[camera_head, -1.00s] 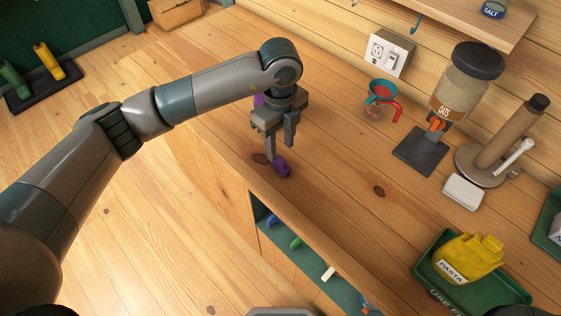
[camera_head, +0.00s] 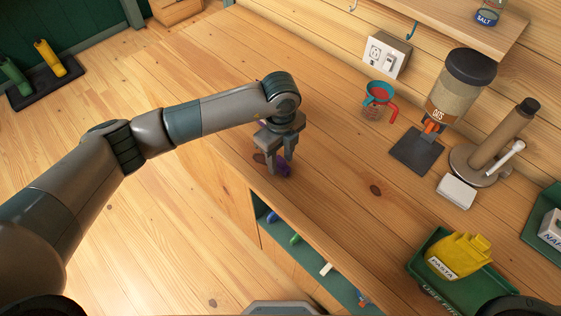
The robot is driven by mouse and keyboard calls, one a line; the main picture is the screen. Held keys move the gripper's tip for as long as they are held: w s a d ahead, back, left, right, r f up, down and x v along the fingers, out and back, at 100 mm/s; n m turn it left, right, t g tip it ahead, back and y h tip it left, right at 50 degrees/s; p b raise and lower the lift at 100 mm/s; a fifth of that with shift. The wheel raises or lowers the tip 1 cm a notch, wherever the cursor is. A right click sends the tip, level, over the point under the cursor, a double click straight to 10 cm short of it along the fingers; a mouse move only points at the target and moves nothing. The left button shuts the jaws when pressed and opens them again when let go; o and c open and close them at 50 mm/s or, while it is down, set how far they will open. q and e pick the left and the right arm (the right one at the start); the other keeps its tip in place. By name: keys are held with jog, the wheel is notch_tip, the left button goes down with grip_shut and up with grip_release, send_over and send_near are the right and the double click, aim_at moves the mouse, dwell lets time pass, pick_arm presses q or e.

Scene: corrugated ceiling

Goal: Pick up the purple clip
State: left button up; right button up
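The purple clip (camera_head: 284,171) lies on the wooden counter near its front edge. My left gripper (camera_head: 280,168) points down over it, with its fingertips low at the clip. The two fingers stand apart, one on the left of the clip and one behind it. They hide part of the clip, and I cannot tell whether they touch it. My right gripper is not in view.
The wooden counter (camera_head: 330,150) is clear around the clip. To the right are a red-and-teal cup (camera_head: 378,100), an oats dispenser (camera_head: 460,85), a paper-towel stand (camera_head: 492,140) and a green bin (camera_head: 470,285) with a yellow pasta bag (camera_head: 458,255). An open shelf (camera_head: 310,255) lies below the counter edge.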

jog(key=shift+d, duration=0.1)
pick_arm(q)
grip_shut()
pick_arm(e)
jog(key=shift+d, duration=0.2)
pick_arm(q)
jog(key=shift+r, duration=0.1)
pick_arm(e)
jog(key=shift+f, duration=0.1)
